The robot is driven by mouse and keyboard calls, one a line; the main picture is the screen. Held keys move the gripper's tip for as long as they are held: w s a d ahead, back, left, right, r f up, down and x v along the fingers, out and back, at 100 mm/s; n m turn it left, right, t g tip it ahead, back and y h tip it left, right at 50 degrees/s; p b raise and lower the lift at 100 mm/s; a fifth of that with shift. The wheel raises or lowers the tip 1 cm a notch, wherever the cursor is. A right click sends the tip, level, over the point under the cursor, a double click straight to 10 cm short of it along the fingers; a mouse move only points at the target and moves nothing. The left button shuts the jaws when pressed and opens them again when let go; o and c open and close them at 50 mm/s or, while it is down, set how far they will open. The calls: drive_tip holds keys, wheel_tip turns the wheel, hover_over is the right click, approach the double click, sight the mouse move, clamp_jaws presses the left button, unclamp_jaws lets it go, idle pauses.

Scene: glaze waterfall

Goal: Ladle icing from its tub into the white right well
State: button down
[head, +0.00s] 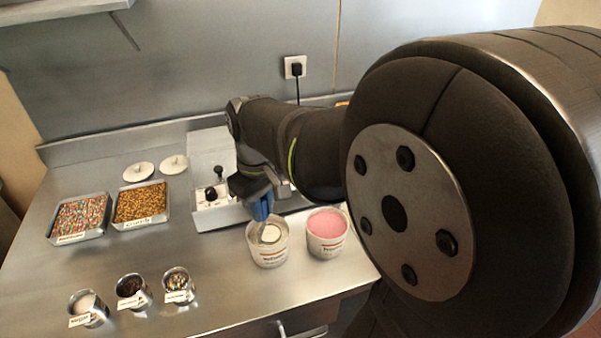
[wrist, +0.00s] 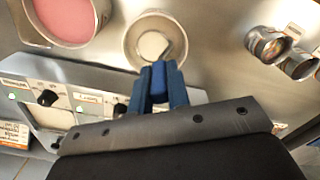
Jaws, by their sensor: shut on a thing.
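The tub of white icing (head: 268,256) stands at the counter's front, left of the pink tub; it also shows at the top middle of the wrist view (wrist: 133,52). My gripper (head: 262,210) is above the tub's back rim, pointing down. Its blue fingers (wrist: 159,84) are close together, shut on what seems to be the ladle's handle, mostly hidden between them. A round, pale shape inside the tub, apparently the ladle's bowl (wrist: 153,45), is below the fingertips. Whether it holds icing is unclear. The white right well cannot be made out; my arm covers part of the machine.
The pink tub (head: 327,234) stands close to the right of the icing tub. The machine with knobs (head: 211,196) is behind. Two sprinkle trays (head: 78,217) (head: 141,203) and two white lids (head: 138,172) lie left. Small metal cups (head: 131,291) stand at the front left.

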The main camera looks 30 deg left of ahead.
drive_tip(key=shift+r, duration=3.55)
drive_tip(key=w+d+m, duration=0.6)
drive_tip(key=w+d, duration=0.3)
drive_tip(key=w, duration=0.3)
drive_tip(key=w+d+m, duration=0.5)
drive_tip(key=w+d, duration=0.4)
drive_tip(key=w, duration=0.4)
drive_tip(key=w+d+f+m, duration=0.1)
drive_tip(key=w+d+m, duration=0.3)
drive_tip(key=d, duration=0.7)
drive_tip(key=shift+w+d+f, duration=0.15)
drive_tip(key=shift+w+f, duration=0.2)
drive_tip(key=shift+w, duration=0.35)
